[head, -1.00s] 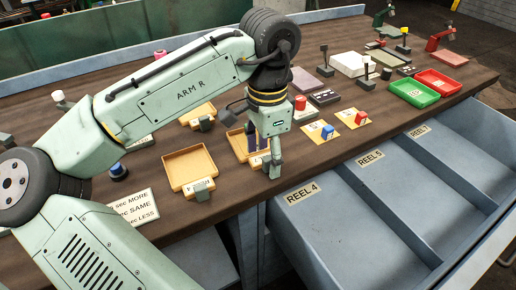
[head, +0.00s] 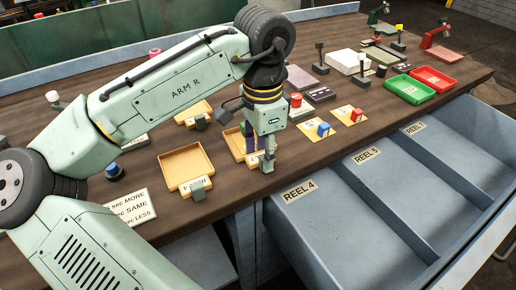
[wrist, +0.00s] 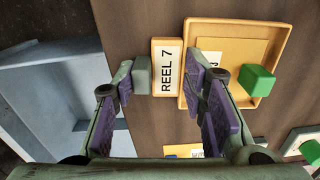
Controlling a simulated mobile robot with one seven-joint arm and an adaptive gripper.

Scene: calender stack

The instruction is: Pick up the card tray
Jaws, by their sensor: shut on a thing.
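The card tray is an orange-yellow shallow tray (head: 233,147) near the front edge of the bench, partly hidden behind my gripper (head: 267,163). In the wrist view the tray (wrist: 240,22) has a REEL 7 label (wrist: 167,68) and a grey tab (wrist: 142,75) on its near side. A yellow card (wrist: 217,48) and a green block (wrist: 259,81) show at the tray. My gripper (wrist: 165,80) is shut on the tray's label side, one finger at the grey tab and the other at the tray wall. The tray appears to rest on the bench.
Another orange tray (head: 186,167) lies left of it, and a third (head: 192,116) lies behind. Open grey drawers marked REEL 4 (head: 300,189) and REEL 5 (head: 368,155) are at front right. Cards with blocks (head: 323,130) lie right of my gripper.

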